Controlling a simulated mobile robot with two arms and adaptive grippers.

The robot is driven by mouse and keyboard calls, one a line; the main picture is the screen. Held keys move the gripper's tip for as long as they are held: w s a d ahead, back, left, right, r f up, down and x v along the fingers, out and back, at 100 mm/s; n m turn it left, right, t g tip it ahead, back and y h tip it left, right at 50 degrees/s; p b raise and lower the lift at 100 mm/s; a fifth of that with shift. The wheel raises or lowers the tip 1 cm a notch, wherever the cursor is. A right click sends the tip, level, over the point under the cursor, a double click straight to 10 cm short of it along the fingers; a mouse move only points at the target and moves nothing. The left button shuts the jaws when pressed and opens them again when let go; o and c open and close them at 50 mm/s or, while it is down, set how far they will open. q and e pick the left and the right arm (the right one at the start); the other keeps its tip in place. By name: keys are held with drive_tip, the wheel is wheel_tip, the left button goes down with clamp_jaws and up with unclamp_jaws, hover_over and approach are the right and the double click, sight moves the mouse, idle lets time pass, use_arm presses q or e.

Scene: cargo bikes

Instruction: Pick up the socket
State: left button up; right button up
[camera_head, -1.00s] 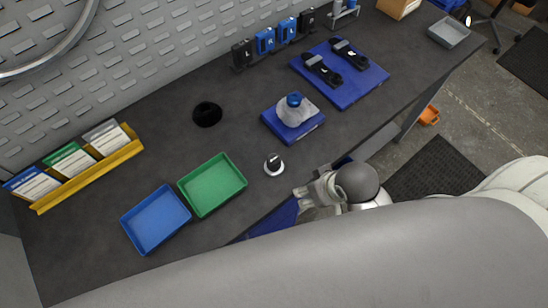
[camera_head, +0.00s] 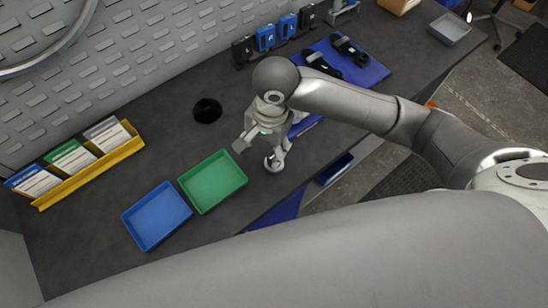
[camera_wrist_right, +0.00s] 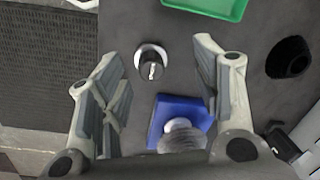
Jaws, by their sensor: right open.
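My right gripper (camera_head: 260,156) is open and empty, pointing down over the bench at the socket. In the head view its near finger partly covers the socket. The open fingers also show in the wrist view (camera_wrist_right: 158,62). My left gripper is out of view.
A green tray (camera_head: 213,181) and a blue tray (camera_head: 157,217) lie left of the gripper. A blue pad (camera_wrist_right: 160,118) with a pale object is close by. A yellow card rack (camera_head: 88,168) stands far left.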

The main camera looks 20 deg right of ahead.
drive_tip(key=shift+w+d+r+m+h, duration=0.3)
drive_tip(key=shift+d+m, duration=0.2)
drive_tip(key=shift+d, duration=0.1)
drive_tip(key=shift+w+d+r+m+h, duration=0.15)
drive_tip(key=shift+d+r+m+h, duration=0.1)
drive_tip(key=shift+d+m, duration=0.3)
drive_tip(key=shift+d+f, duration=0.1)
drive_tip(key=shift+d, duration=0.1)
drive_tip(key=shift+m, duration=0.25)
wheel_tip(320, 180, down, 5)
drive_tip(key=shift+f, duration=0.1)
wheel_tip(320, 180, down, 4)
drive_tip(key=shift+w+d+p, duration=0.1)
drive_tip(key=shift+w+p, duration=0.05)
drive_tip(key=shift+p, duration=0.75)
drive_tip(key=shift+f, duration=0.65)
drive_tip(key=c, duration=1.1)
drive_tip(key=shift+c, duration=0.3)
drive_tip(key=shift+r, duration=0.15)
